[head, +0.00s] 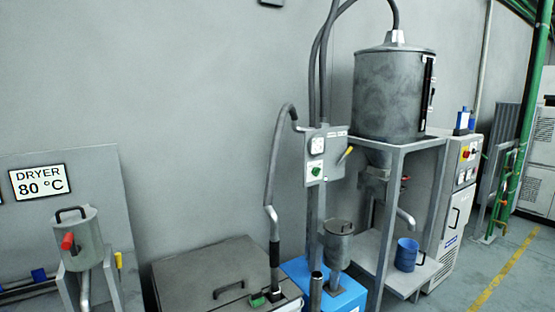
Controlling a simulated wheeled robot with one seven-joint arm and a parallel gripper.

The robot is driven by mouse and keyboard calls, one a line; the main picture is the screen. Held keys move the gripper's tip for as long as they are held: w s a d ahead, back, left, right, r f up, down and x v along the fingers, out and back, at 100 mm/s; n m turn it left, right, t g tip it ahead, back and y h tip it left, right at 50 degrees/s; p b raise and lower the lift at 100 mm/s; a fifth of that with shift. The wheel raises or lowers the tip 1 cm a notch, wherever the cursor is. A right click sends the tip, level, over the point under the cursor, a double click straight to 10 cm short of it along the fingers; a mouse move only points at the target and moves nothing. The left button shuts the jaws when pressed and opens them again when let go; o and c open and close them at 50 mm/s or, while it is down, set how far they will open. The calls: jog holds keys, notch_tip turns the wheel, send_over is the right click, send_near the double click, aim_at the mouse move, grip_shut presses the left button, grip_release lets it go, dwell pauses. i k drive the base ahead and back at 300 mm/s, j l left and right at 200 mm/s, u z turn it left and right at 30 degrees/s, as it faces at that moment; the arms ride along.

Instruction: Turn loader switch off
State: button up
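A grey control box (326,155) hangs on a post near the middle of the head view. Its front carries a green rotary switch (315,171) low on the left, which looks like the loader switch. The switch's exact position is too small to tell. My gripper is not in view.
A grey lidded bin (205,275) and a blue base unit (345,296) stand below the box. A hose (287,150) curves down on its left. A large metal hopper (390,95) on a frame stands to the right. A small hopper (78,240) is at left.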

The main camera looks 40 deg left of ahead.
aim_at(316, 171)
jog(key=u, duration=1.3)
